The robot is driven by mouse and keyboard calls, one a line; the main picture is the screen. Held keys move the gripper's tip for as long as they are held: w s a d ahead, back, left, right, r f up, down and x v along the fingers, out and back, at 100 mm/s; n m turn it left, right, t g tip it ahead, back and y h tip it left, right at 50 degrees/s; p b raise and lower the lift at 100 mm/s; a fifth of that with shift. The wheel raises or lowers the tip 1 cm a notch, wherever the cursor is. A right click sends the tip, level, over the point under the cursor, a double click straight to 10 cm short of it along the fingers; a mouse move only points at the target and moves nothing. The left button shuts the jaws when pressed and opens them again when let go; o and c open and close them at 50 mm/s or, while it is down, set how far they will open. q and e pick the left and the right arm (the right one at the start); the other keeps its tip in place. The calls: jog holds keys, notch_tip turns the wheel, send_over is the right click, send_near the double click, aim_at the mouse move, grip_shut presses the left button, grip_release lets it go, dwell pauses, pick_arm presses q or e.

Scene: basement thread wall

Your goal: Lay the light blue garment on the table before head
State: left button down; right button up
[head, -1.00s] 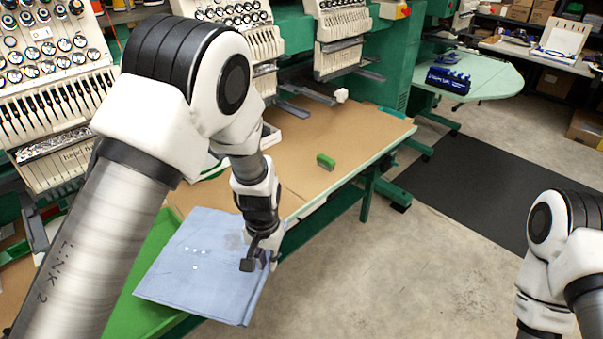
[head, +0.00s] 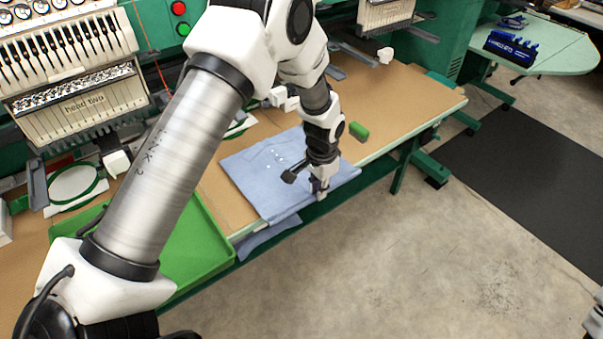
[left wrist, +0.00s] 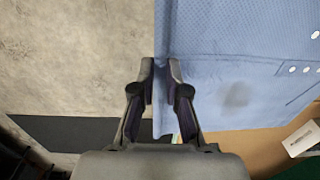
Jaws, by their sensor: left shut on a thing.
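The light blue garment (head: 250,178) is a folded, roughly rectangular piece with small white dots and a darker patch. It is spread flat over the brown tabletop (head: 420,96) at its front edge; I cannot tell whether it fully rests there. Blue cloth (head: 266,236) also hangs below the edge, left of my gripper. My left gripper (head: 306,186) is shut on the garment's front edge. The left wrist view shows the gripper (left wrist: 161,68) pinching that edge, with the garment (left wrist: 235,50) reaching right. The head label "head two" (head: 84,104) is on the left machine head.
A green tray (head: 205,243) lies left of the garment. A small green block (head: 358,131) stands just beyond the garment's right part. Hoops (head: 75,184) and machine arms line the back. The tabletop right of the block is clear. Open floor (head: 400,260) lies in front.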

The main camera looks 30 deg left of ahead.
aim_at(301, 180)
pick_arm(q)
jog(key=a, duration=0.2)
jog(key=w+a+p, duration=0.1)
jog(key=a, duration=0.1)
jog(key=w+a, duration=0.1)
jog(key=a, duration=0.1)
jog(key=shift+w+a+r, duration=0.1)
jog(key=shift+w+r, duration=0.05)
jog(key=shift+r, duration=0.1)
jog(key=shift+a+f+p, duration=0.25)
jog(key=shift+p, duration=0.05)
notch_tip(301, 180, down, 3)
jog(key=shift+w+r+p, duration=0.1)
jog(key=shift+r+p, duration=0.05)
jog(key=shift+p, duration=0.4)
jog(key=shift+f, duration=0.3)
jog(key=c, duration=1.2)
grip_release()
jog(key=shift+d, duration=0.1)
jog(key=shift+r, duration=0.1)
